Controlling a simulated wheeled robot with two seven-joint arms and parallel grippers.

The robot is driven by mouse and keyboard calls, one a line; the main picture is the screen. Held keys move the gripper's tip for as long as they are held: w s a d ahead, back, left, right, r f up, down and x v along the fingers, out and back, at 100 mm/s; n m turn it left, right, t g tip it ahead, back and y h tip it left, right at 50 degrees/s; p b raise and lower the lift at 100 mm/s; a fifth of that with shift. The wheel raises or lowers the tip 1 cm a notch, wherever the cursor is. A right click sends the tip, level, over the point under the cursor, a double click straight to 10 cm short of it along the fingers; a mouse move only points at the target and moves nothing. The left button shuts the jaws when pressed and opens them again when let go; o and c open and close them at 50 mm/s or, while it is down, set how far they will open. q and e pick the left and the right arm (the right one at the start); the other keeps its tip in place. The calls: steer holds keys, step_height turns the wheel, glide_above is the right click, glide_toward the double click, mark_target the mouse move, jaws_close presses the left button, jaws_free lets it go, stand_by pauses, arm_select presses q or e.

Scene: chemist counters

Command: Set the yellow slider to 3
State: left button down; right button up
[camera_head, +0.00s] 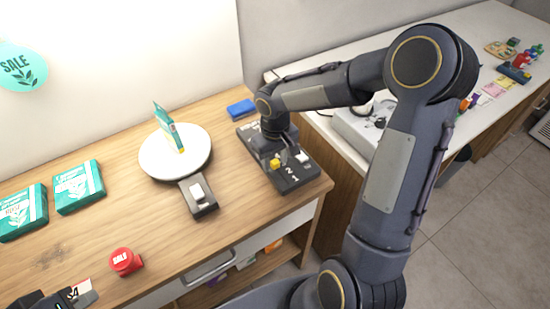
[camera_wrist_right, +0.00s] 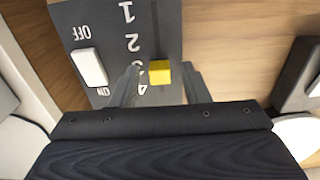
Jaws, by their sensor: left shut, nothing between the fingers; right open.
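The yellow slider (camera_wrist_right: 159,72) is a small block on a dark grey panel (camera_wrist_right: 100,25) with the numbers 1 to 4 beside its slot. It sits about level with the 3, which a finger partly hides; its exact setting is hard to tell. In the head view the yellow slider (camera_head: 275,163) shows on the panel (camera_head: 297,183) at the counter's right end. My right gripper (camera_wrist_right: 162,82) is open, one finger on each side of the slider, with visible gaps. My left gripper (camera_head: 73,296) is shut at the bottom left, away from the panel.
A white OFF/ON switch (camera_wrist_right: 90,67) is on the same panel. A round white turntable (camera_head: 160,168) with a box on it and a grey switch unit (camera_head: 198,198) stand to the left.

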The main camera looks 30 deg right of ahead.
mark_target(275, 162)
steer(key=shift+r, duration=0.1)
step_height(275, 162, up, 8)
steer(key=shift+f, duration=0.25)
stand_by(0.4)
steer(key=shift+s+r, duration=0.15)
steer(key=shift+r, duration=0.05)
steer(key=s+a+r+m+t+y, duration=0.1)
steer(key=s+a+r+t+y, duration=0.1)
steer(key=s, duration=0.7)
steer(key=s+a+r+m+t+y, duration=0.1)
steer(key=s+t, duration=0.2)
steer(key=s, duration=0.7)
steer(key=shift+s+a+r+m+t+y, duration=0.25)
steer(key=shift+a+r+m+t+y, duration=0.05)
steer(key=shift+a+r+y, duration=0.1)
stand_by(1.3)
